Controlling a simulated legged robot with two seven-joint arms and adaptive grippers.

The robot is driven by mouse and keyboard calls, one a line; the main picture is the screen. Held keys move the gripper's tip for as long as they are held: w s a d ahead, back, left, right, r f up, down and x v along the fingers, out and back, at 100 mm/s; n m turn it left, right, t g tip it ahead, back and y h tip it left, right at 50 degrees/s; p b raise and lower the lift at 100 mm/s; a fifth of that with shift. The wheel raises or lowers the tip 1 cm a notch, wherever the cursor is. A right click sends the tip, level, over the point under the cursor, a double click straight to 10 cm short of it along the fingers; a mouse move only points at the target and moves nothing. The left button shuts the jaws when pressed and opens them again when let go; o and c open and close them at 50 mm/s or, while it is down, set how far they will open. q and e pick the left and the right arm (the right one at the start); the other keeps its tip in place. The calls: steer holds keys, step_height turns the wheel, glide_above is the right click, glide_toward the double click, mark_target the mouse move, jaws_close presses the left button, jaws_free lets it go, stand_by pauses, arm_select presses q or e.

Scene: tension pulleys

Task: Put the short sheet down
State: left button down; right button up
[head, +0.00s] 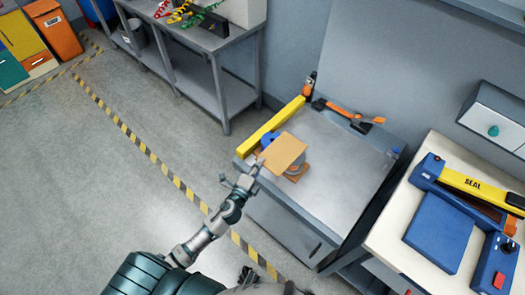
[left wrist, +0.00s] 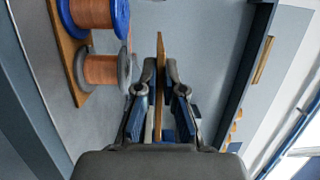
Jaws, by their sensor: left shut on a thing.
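The short sheet (head: 285,151), a flat orange-brown piece, is held above the left front part of the grey worktable (head: 345,165). My left gripper (head: 252,172) is shut on its near edge. In the left wrist view the sheet (left wrist: 160,75) shows edge-on between the two fingers of the left gripper (left wrist: 160,95). In the head view the sheet partly hides the spools beneath it. I do not see my right gripper.
Two copper-wound spools, one blue-flanged (left wrist: 97,13) and one grey-flanged (left wrist: 102,70), stand on a brown board (left wrist: 66,50). A yellow bar (head: 272,127) lies along the table's left edge. An orange-handled tool (head: 350,114) lies at the back. The table's middle is clear. A blue sealer (head: 440,230) stands right.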

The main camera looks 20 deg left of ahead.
arm_select(q)
steer(key=w+a+f+b, duration=0.1)
steer(key=w+f+b, duration=0.2)
steer(key=w+f, duration=0.2)
steer(key=shift+w+f, duration=0.15)
steer(key=shift+w, duration=1.1)
steer(key=c, duration=1.3)
jaws_free()
steer(key=shift+a, duration=0.3)
arm_select(e)
steer(key=w+r, duration=0.3)
steer(key=r, duration=0.4)
steer(key=shift+w+d+r, duration=0.2)
steer(key=shift+w+r, duration=0.1)
steer(key=shift+r, duration=0.1)
arm_select(q)
steer(key=shift+a, duration=0.1)
arm_select(e)
steer(key=shift+a+r, duration=0.1)
steer(key=shift+a, duration=0.05)
